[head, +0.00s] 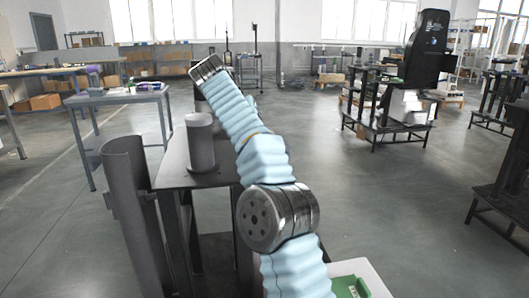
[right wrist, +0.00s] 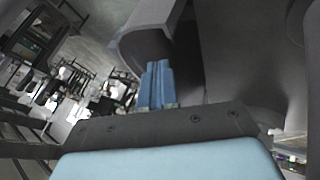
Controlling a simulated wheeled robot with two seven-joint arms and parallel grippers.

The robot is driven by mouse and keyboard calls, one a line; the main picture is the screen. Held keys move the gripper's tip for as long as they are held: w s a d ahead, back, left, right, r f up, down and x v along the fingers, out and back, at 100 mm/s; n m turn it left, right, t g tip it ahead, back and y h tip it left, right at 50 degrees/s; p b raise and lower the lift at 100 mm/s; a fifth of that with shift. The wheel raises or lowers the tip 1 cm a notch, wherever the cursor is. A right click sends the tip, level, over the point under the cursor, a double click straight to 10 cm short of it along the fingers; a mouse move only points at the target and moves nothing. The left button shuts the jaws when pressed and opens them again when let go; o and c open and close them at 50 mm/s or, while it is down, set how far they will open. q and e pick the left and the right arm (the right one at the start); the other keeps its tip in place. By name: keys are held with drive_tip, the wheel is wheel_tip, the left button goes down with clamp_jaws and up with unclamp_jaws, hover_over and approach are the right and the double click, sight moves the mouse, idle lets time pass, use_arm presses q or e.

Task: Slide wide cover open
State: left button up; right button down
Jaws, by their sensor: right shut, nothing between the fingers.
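A tall dark-grey curved cover (head: 127,200), a shell open along one side, stands upright at the left in the head view. A shorter grey cylinder (head: 200,145) stands on a dark table to its right. My right arm crosses the head view in its blue sleeve, and its gripper is hidden there. In the right wrist view my right gripper (right wrist: 158,85) is shut and empty, its blue fingers in front of a grey curved part (right wrist: 155,25). Whether they touch it, and which part it is, I cannot tell. My left gripper is not in view.
The dark table (head: 170,178) bears the cylinder. A grey workbench (head: 118,97) stands behind at left. A dark machine on a stand (head: 425,45) is at the back right. A green board (head: 350,287) lies at the bottom. The floor at centre right is free.

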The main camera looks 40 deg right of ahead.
drive_tip(key=x, duration=0.8)
drive_tip(key=shift+d+f, duration=0.1)
drive_tip(key=shift+f, duration=0.05)
